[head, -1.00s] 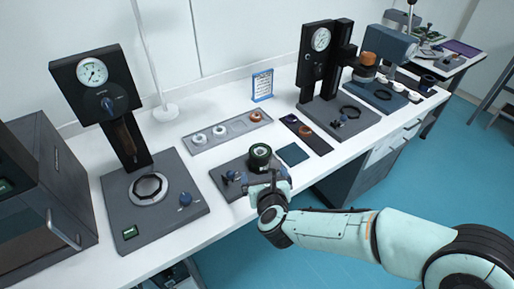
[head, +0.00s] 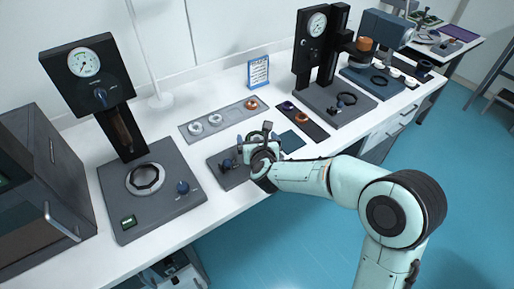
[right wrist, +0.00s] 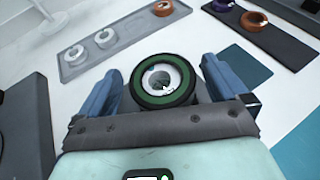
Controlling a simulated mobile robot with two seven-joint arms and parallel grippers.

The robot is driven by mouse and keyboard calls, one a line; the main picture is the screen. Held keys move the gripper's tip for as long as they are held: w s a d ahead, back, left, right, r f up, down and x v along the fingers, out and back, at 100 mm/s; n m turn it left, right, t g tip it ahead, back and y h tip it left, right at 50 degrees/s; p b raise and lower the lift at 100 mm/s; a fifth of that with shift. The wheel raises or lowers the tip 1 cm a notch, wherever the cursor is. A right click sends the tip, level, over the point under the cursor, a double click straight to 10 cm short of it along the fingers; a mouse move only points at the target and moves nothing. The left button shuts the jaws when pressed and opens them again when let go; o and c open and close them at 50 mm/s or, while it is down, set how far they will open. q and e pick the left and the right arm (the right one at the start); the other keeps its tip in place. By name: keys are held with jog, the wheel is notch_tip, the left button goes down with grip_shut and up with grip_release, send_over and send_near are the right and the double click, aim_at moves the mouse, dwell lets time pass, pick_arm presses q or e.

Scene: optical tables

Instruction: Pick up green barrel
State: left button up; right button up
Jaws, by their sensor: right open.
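The green barrel (right wrist: 146,97), a dark round piece with a green ring and a pale centre, sits between the fingers of my right gripper (right wrist: 160,72) in the right wrist view. The fingers are open, one on each side of it, with a gap on both sides. In the head view the right gripper (head: 264,138) is over the small grey base plate (head: 226,173) at the table's front, and it mostly hides the barrel. My left gripper is not in view.
A grey tray (head: 228,122) with pale rings and a copper ring lies behind, and a dark strip (head: 313,130) with rings lies to the right. A gauge stand (head: 130,205) is at left, another (head: 330,100) at right. A dark teal pad (head: 293,141) lies beside the gripper.

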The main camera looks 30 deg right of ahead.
jog(key=x, duration=0.3)
jog(key=shift+r, duration=0.1)
jog(key=c, duration=1.1)
jog(key=shift+o, duration=0.2)
